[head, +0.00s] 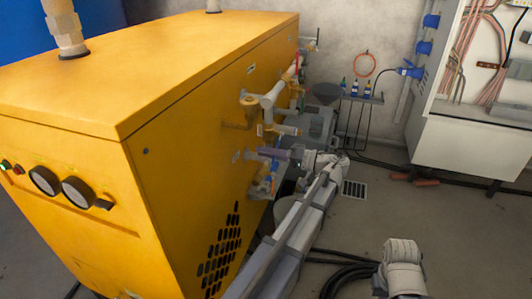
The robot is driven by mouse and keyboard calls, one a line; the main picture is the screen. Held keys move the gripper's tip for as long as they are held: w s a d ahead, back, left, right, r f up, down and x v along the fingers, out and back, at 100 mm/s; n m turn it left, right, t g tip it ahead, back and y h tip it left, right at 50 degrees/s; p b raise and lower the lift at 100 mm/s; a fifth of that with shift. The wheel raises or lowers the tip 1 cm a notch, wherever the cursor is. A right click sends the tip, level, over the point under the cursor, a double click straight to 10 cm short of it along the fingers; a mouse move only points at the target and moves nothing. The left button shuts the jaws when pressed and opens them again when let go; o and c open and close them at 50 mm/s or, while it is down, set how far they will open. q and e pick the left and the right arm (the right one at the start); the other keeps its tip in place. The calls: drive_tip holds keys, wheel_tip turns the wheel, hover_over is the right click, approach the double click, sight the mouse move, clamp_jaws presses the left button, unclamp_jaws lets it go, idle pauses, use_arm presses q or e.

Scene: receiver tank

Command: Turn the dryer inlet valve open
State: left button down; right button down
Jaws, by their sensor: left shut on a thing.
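The yellow dryer cabinet (190,130) fills the left half of the head view. Pipes and valves stick out of its right side. My left gripper (284,154) reaches to the lower pipework from the right and is shut on a blue valve handle (268,152). The fingertips and the handle are small here, and the gripper partly hides the valve body. I cannot read a label that names this valve. More blue fittings (264,189) show just below. My right gripper is not in view.
A brass and grey valve assembly (262,100) sits just above my left gripper. An open electrical cabinet (465,150) stands at the right. A small rack with bottles (355,92) is at the back wall. Black hoses (345,280) lie on the floor, which is otherwise mostly clear.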

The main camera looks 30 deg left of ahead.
use_arm(q)
drive_tip(key=c, duration=0.8)
unclamp_jaws()
drive_tip(key=shift+d, duration=0.1)
drive_tip(key=shift+v, duration=3.85)
